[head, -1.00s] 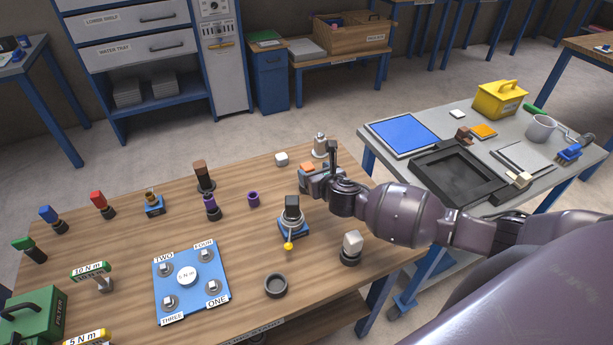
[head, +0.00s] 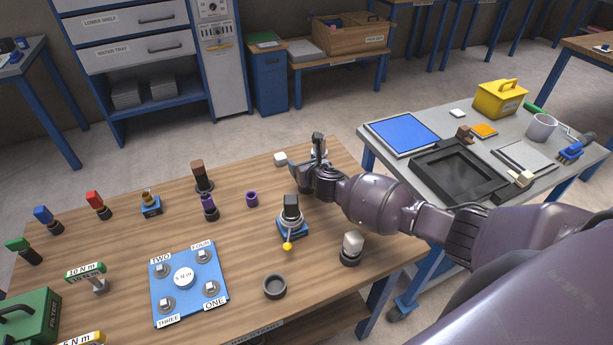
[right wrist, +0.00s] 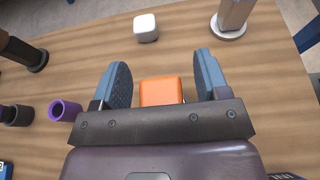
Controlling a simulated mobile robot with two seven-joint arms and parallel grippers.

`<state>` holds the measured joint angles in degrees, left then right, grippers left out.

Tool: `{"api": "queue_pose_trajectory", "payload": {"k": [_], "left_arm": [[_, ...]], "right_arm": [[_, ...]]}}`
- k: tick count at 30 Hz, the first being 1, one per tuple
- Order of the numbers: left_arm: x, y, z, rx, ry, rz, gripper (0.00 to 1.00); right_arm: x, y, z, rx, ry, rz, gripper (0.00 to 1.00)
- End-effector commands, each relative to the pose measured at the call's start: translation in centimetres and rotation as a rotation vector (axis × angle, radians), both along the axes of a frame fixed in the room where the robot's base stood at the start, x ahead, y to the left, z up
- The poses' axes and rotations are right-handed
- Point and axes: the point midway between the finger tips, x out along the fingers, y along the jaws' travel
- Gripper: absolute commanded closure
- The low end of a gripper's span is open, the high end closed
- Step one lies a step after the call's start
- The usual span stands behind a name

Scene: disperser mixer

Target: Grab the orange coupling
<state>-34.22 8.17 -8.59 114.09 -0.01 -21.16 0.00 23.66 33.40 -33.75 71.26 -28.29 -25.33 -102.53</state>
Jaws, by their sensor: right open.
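The orange coupling (right wrist: 160,91) is a small block with rounded edges on the wooden table. In the right wrist view it lies between the two blue-grey fingers of my right gripper (right wrist: 162,80), with a gap on each side. The gripper's dark palm bar hides its near end. In the head view my right gripper (head: 306,172) is over the far right part of the table, and the coupling is hidden behind it. My right gripper is open. My left gripper does not show.
A white cube (right wrist: 146,27) lies beyond the fingers, with a metal post on a white base (right wrist: 230,20) to its right. A purple ring (right wrist: 65,110) is at the left. In the head view a blue fixture with a dark block (head: 291,215) stands near my right gripper.

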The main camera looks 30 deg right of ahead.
Motion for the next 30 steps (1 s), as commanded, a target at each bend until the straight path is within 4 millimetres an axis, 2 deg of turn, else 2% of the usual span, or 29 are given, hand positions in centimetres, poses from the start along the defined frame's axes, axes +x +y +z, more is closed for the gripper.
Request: {"api": "queue_pose_trajectory", "payload": {"k": [6, 18, 26, 30], "left_arm": [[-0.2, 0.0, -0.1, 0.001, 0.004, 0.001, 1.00], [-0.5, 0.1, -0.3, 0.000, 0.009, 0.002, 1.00], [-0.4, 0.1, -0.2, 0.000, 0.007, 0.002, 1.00], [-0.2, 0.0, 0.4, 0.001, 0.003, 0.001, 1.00]], "right_arm": [[0.0, 0.0, 0.0, 0.000, 0.000, 0.000, 0.32], [0.0, 0.0, 0.0, 0.000, 0.000, 0.000, 0.92], [0.0, -0.1, 0.3, 0.000, -0.001, 0.000, 0.92], [0.1, -0.1, 1.5, -0.002, -0.005, 0.001, 0.92]]}}
